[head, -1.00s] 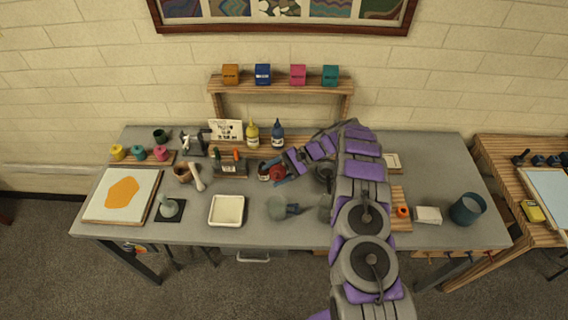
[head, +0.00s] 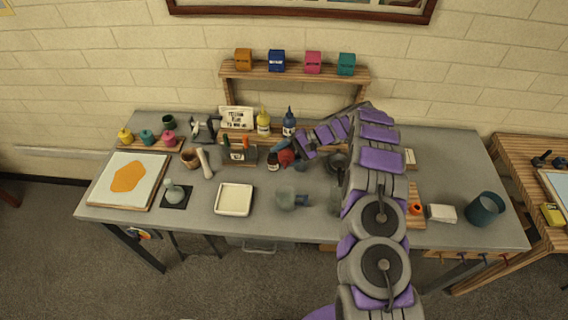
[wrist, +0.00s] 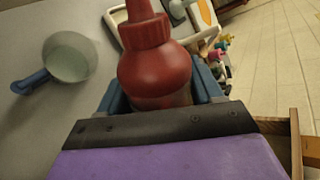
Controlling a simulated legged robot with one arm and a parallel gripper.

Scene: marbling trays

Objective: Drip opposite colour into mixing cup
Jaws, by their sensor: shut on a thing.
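My gripper (head: 289,156) is shut on a red squeeze bottle (wrist: 155,65), with blue fingers on both sides of it in the wrist view. The bottle also shows as a red shape in the head view (head: 286,158); its base is hidden. A grey-green cup with a blue handle (head: 286,198) stands on the table nearer the front. The cup also shows left of the bottle in the wrist view (wrist: 70,58), apart from it. A yellow bottle (head: 263,123) and a blue bottle (head: 289,124) stand at the back beside a lettered card (head: 237,118).
A white tray (head: 234,200) lies left of the cup. A holder with tools (head: 240,155) is behind the tray. A blue-grey pot (head: 485,208) stands at the right. My arm hides part of the table.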

